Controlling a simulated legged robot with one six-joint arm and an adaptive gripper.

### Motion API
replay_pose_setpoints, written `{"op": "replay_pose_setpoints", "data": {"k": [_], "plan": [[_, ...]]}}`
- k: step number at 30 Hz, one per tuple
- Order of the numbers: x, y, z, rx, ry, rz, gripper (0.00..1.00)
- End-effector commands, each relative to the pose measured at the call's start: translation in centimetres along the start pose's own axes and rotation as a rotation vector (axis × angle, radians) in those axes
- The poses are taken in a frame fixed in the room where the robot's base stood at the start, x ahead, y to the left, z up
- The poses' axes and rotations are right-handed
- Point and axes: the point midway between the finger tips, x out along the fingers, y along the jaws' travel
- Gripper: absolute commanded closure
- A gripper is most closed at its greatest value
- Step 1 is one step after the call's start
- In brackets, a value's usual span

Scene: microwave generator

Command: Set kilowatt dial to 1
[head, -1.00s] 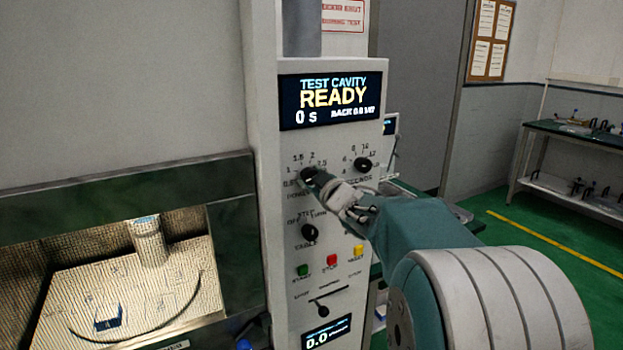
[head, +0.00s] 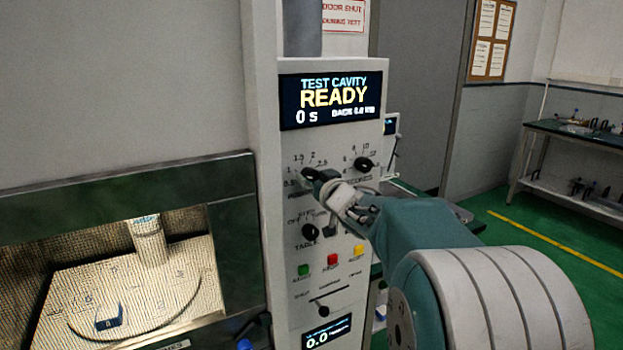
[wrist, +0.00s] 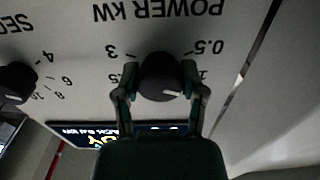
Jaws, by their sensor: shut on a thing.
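The kilowatt dial, a black round knob, sits on the white control panel in the head view (head: 308,174), ringed by numbers from 0.5 upward. In the wrist view, which is upside down, the dial (wrist: 160,75) is under "POWER KW". My gripper (wrist: 161,88) has one finger on each side of the dial, shut on it; it also shows in the head view (head: 322,182), partly covering the dial. A white mark on the knob points right and slightly down in the wrist view, near the 1, which is partly hidden by a finger. The exact setting is hard to read.
The seconds dial (head: 364,164) is close to the right, and the turntable dial (head: 309,232) is below. Green, red and yellow buttons (head: 331,260) sit lower. The display (head: 331,100) above reads READY and 0 s. The lit cavity (head: 120,290) is at left.

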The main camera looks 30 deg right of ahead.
Motion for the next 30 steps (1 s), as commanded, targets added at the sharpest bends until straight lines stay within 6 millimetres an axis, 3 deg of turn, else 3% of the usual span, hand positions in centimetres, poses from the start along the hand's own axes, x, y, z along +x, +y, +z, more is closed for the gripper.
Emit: {"op": "replay_pose_setpoints", "data": {"k": [11, 12, 13, 14, 26, 30], "plan": [[0.0, 0.0, 0.2, 0.004, -0.005, 0.0, 0.94], [0.0, 0.0, 0.2, 0.003, -0.005, 0.0, 0.29], [0.0, 0.0, 0.2, 0.003, -0.005, 0.0, 0.15], [0.0, 0.0, 0.2, 0.003, -0.004, 0.0, 0.12], [-0.1, 0.0, 0.0, 0.002, -0.001, 0.001, 0.12], [-1.5, 0.1, 0.0, 0.002, 0.0, 0.003, 0.12]]}}
